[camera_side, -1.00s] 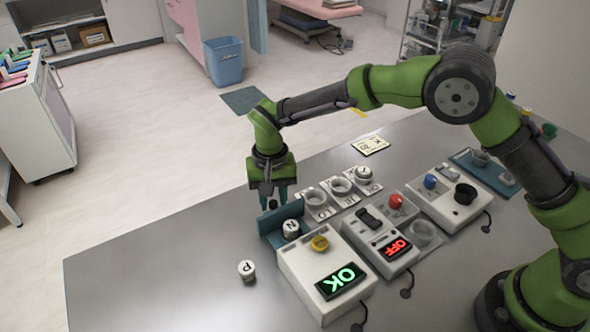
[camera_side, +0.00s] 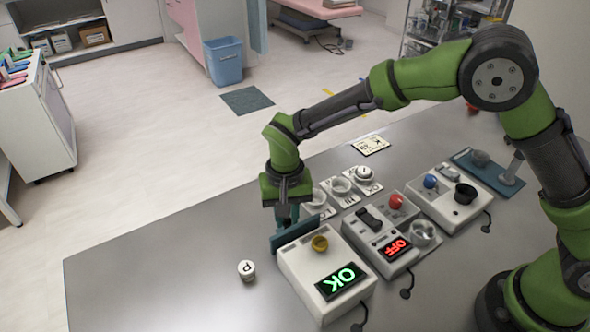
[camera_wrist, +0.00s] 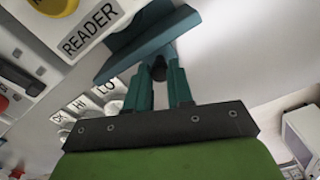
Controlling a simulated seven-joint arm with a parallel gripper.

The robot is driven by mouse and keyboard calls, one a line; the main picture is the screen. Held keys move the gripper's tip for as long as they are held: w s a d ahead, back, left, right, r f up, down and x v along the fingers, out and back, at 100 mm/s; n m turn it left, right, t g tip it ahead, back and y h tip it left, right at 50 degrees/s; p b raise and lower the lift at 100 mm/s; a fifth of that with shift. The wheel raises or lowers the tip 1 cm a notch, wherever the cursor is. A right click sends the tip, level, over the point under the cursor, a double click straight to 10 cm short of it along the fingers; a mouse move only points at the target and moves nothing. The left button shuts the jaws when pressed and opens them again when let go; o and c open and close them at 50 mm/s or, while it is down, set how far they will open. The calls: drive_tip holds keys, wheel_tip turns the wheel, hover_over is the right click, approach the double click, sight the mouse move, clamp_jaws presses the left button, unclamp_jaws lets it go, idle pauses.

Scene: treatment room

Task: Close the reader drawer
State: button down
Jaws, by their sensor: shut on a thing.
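The reader (camera_side: 318,275) is a white box with a yellow knob on top and a green "OK" screen. In the wrist view the drawer front (camera_wrist: 147,45) shows beside the "READER" label. My gripper (camera_side: 287,216) is at the drawer front, its teal fingers shut on the dark drawer handle (camera_wrist: 158,70).
A white cap marked "P" (camera_side: 247,270) lies on the steel table (camera_side: 160,270) left of the reader. A device with a red "OFF" screen (camera_side: 381,240) stands to the right. Labelled cups (camera_side: 341,187) stand behind. The table's left part is clear.

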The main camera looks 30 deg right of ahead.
drive_tip(key=shift+s+r, duration=0.1)
drive_tip(key=shift+s, duration=1.25)
drive_tip(key=c, duration=1.3)
unclamp_jaws()
drive_tip(key=shift+o, duration=0.2)
drive_tip(key=shift+w+r, duration=0.1)
drive_tip(key=shift+r, duration=0.3)
wheel_tip(320, 180, up, 16)
